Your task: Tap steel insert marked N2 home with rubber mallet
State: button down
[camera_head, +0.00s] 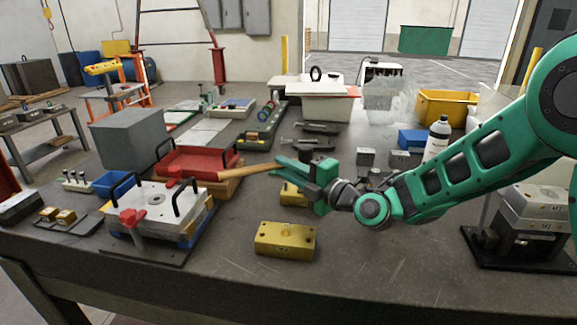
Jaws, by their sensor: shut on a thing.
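My gripper (287,168) is shut on the wooden handle of a mallet (247,171) above the middle of the bench. The handle points left; a red part near its far end (178,174) looks like the head, but it blends with the red tray behind. The head is above the back of a pale steel mould base (135,211) with black handles, at the left front; I cannot tell whether they touch. A round steel piece (156,199) sits in the base's top. No N2 mark is legible, so I cannot tell which insert bears it.
A brass block (285,240) lies at the front middle, another (291,194) beneath my gripper. A red tray (197,158) and grey box (128,138) stand behind the mould base. A stacked mould (540,207) stands right. The bench front right of the brass block is clear.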

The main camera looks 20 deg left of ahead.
jog(key=shift+r, duration=0.15)
jog(key=shift+s+d+f, duration=0.1)
jog(key=shift+d+f, duration=0.05)
jog(key=shift+f, duration=2.75)
jog(key=shift+r, duration=2.6)
